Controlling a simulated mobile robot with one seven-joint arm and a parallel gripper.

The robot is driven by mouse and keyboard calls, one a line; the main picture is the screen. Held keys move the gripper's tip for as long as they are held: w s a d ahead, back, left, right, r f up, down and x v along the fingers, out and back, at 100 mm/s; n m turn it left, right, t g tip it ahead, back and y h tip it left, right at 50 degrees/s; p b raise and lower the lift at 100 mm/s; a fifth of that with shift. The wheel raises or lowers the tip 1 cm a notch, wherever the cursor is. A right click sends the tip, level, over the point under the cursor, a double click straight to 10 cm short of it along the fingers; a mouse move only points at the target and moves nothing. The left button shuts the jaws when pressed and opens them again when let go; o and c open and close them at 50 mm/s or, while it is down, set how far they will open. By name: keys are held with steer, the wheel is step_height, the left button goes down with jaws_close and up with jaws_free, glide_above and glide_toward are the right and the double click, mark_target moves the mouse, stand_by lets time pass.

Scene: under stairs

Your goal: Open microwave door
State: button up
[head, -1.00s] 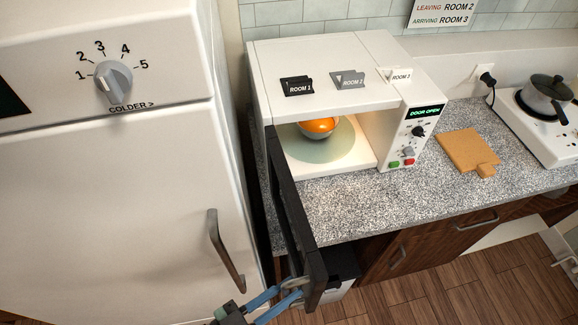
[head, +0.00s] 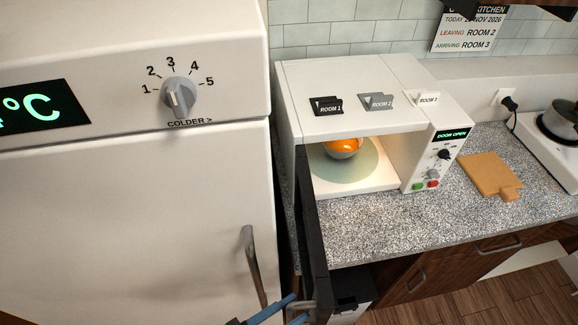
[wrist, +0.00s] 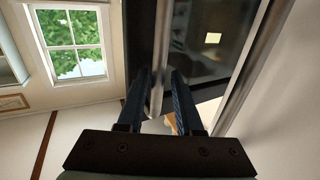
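The white microwave (head: 335,115) stands on the speckled counter, and its display reads "DOOR OPEN". Its dark door (head: 313,235) is swung wide toward the front, seen nearly edge-on. Inside, an orange thing in a bowl (head: 342,148) sits on the round turntable. My gripper (head: 296,308) is at the door's lower front end, partly cut off by the bottom edge. In the wrist view, the metal door handle (wrist: 158,98) lies between the two blue fingers of my gripper (wrist: 161,75). The fingers look apart, with a gap beside the handle.
A white fridge (head: 130,210) with a dial and a handle (head: 252,265) stands close on the left, beside the door. A cutting board (head: 488,174) and a pot on a stove (head: 560,118) are to the right. Counter in front of the microwave is clear.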

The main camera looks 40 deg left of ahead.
steer(key=shift+o, duration=0.6)
steer(key=b+v, duration=0.5)
steer(key=v, duration=0.8)
